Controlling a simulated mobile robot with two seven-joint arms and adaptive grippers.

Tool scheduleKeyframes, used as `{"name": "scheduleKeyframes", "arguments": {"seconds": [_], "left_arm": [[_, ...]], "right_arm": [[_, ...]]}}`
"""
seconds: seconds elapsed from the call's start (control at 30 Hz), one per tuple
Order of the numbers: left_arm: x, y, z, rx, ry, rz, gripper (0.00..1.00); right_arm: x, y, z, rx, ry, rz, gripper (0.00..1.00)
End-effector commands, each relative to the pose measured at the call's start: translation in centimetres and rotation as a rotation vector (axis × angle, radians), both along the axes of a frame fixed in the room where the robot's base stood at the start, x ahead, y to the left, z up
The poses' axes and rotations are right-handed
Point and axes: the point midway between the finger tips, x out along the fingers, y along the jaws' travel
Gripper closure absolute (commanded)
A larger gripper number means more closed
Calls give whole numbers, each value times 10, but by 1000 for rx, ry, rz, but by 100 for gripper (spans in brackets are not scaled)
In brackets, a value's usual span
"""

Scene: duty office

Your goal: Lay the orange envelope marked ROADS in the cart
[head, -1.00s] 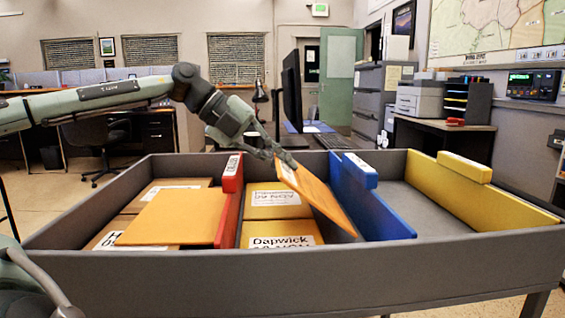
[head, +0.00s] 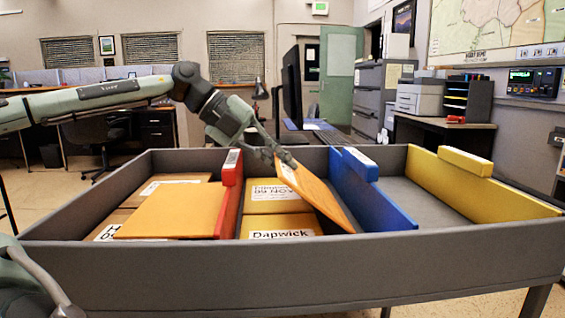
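The cart (head: 300,272) is a large grey open tray on legs, split by red, blue and yellow dividers. My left gripper (head: 282,161) is shut on the upper edge of an orange envelope (head: 318,196). The envelope hangs tilted over the compartment between the red and blue dividers, its low end toward the blue one. A white label shows by the gripper, but its print is unreadable. I cannot tell whether its low end touches anything. Another orange envelope (head: 172,211) lies in the left compartment. My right gripper is out of view.
Labelled packages (head: 280,208) lie under the held envelope, one reading Dapwick. The red divider (head: 229,195), blue divider (head: 372,195) and yellow divider (head: 470,190) stand up inside the cart. The compartment between blue and yellow (head: 425,205) looks empty. A desk with a monitor (head: 291,88) stands behind.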

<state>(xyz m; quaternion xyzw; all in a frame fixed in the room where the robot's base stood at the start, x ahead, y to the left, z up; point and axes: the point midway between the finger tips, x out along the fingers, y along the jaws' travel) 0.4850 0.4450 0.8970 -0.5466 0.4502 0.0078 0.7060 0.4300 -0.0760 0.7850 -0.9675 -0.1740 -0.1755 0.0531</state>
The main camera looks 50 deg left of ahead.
Motion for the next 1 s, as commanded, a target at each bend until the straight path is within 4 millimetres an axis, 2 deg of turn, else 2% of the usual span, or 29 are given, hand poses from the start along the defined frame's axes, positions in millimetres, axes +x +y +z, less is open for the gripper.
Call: {"name": "scheduleKeyframes", "arguments": {"seconds": [0.2,0.3,0.43,0.77,1.0], "left_arm": [[0,0,0,0,0,0,100],[0,0,0,0,0,0,85],[0,0,0,0,0,0,71],[-2,2,2,1,-1,2,71],[-23,21,27,2,-3,7,71]], "right_arm": [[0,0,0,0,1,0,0],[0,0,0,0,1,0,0],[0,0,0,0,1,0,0],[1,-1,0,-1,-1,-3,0],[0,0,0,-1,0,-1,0]]}}
